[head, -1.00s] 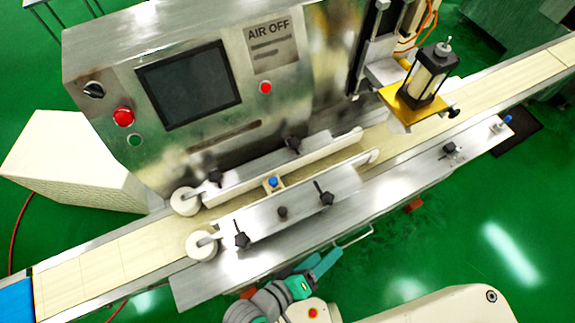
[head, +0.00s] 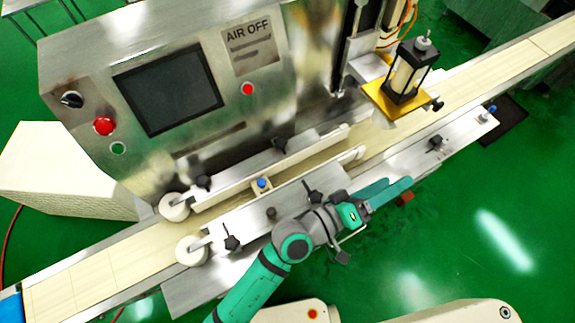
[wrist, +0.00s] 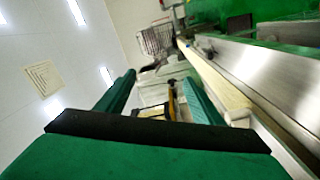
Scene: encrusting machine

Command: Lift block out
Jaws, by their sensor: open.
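The block (head: 262,187) sits on the conveyor between the two white guide rails in the head view. It is pale with a blue knob on top. My gripper (head: 398,190) is in front of the machine's near side, to the right of the block and apart from it. Its teal fingers are open and point right, with nothing seen between them. In the wrist view my gripper's fingers (wrist: 160,95) reach away from the camera with a gap between them. I cannot make out the block in the wrist view.
The conveyor belt (head: 110,262) runs diagonally from lower left to upper right. The steel machine cabinet (head: 125,130) stands behind it. A black-framed press unit (head: 408,75) on a yellow plate hangs over the belt. Black clamp knobs (head: 232,242) stick up along the near rail. Green floor lies open at the right.

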